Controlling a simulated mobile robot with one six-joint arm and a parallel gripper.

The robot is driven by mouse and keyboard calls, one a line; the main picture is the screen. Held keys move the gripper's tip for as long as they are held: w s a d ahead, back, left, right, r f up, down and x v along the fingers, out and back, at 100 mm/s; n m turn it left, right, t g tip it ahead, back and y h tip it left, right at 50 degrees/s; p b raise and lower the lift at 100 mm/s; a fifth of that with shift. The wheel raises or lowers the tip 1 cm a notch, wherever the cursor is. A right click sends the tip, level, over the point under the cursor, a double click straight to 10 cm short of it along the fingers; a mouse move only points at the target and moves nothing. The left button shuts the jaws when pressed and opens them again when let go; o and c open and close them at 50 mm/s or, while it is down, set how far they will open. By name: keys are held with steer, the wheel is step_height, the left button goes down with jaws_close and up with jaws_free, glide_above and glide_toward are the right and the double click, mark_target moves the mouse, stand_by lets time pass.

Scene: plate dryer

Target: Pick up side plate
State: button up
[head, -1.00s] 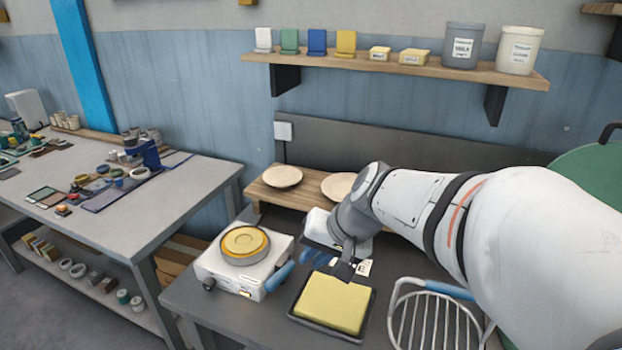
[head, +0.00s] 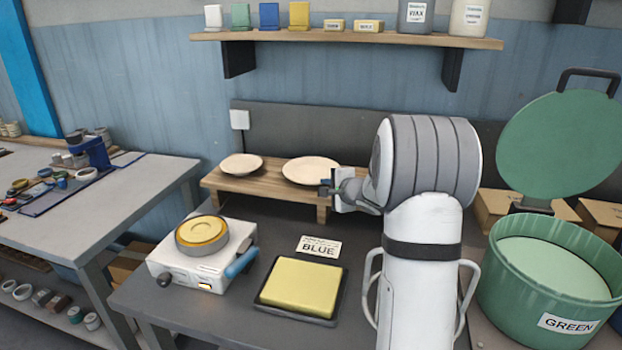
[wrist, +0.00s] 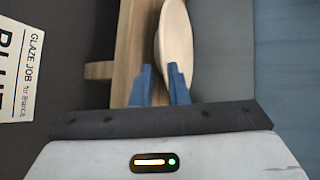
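Two pale plates lie on a low wooden stand (head: 262,187) at the back of the table: a smaller one (head: 241,164) at left and a larger one (head: 311,170) at right. No label shows which is the side plate; the left one is smaller. My gripper (head: 328,187) is at the right front edge of the larger plate. In the wrist view its two blue fingers (wrist: 160,80) are apart, with a plate rim (wrist: 174,35) just ahead and partly behind the right finger. I cannot tell whether they touch.
A burner-like device with a yellow disc (head: 202,236), a yellow pad in a black tray (head: 301,287) and a BLUE card (head: 319,246) lie in front. A green tub (head: 550,285) with a raised lid stands at right. A shelf (head: 350,39) hangs above.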

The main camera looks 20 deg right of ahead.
mark_target(318, 183)
steer(key=p+x, duration=0.1)
steer(key=x, duration=0.2)
steer(key=shift+w, duration=0.25)
steer(key=shift+p+x, duration=0.6)
steer(key=shift+x, duration=1.35)
steer(key=shift+d, duration=0.15)
jaws_close()
